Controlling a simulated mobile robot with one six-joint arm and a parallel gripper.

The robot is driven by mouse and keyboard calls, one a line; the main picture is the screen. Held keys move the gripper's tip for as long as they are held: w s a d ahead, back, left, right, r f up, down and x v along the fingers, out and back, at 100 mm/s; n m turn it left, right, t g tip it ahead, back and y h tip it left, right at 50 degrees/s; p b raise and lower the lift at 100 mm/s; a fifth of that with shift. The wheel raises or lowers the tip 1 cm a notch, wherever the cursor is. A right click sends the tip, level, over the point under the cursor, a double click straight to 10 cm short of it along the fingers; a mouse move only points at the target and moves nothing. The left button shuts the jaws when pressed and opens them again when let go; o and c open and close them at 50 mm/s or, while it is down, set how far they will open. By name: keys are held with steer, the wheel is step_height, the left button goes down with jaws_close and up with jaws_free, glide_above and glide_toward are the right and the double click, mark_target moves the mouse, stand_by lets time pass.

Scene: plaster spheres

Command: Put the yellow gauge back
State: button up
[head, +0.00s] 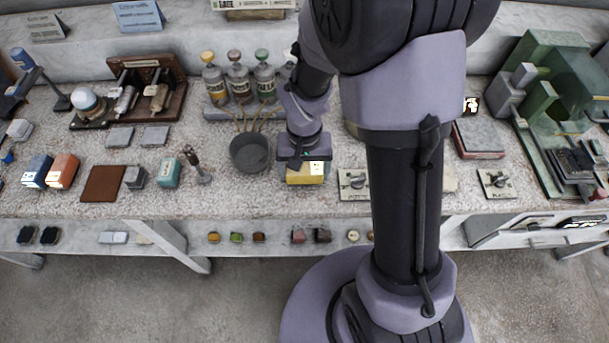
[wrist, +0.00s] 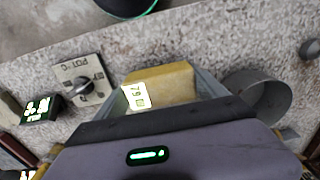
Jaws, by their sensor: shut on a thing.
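The yellow gauge is a yellow block (head: 303,175) with a white label, just right of the grey pot at the middle of the bench in the head view. My gripper (head: 304,163) is above it, pointing down, and shut on it. In the wrist view the yellow block (wrist: 172,82) sits between the two fingers of my gripper (wrist: 160,88), its label (wrist: 135,96) lit and reading about 79. I cannot tell whether the block touches the bench or hangs just above it. Its lower part is hidden.
A grey pot (head: 250,153) stands close on the left, and a plate with a knob (head: 353,184) on the right. Further left are a teal block (head: 169,173), a brown mat (head: 103,184) and a wooden instrument board (head: 147,66). Green machinery (head: 560,110) fills the far right.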

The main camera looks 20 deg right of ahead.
mark_target(304, 170)
steer(key=shift+f, duration=0.75)
steer(key=shift+r, duration=0.15)
steer(key=o, duration=1.1)
step_height(304, 170, up, 16)
steer(key=p, duration=0.5)
steer(key=shift+s+a+r+m+t+y+b, duration=0.15)
steer(key=shift+s+a+r+t+y+b, duration=0.6)
steer(key=shift+s+r, duration=1.25)
steer(key=shift+s+a+r+m+t+h, duration=0.1)
steer(key=shift+s+a+r+t, duration=0.4)
steer(key=shift+s+r+t, duration=1.1)
steer(key=shift+s+a+r+m+t+y+b, duration=0.15)
steer(key=shift+s+a+r+t+y+b, duration=0.35)
steer(key=shift+s+r, duration=1.85)
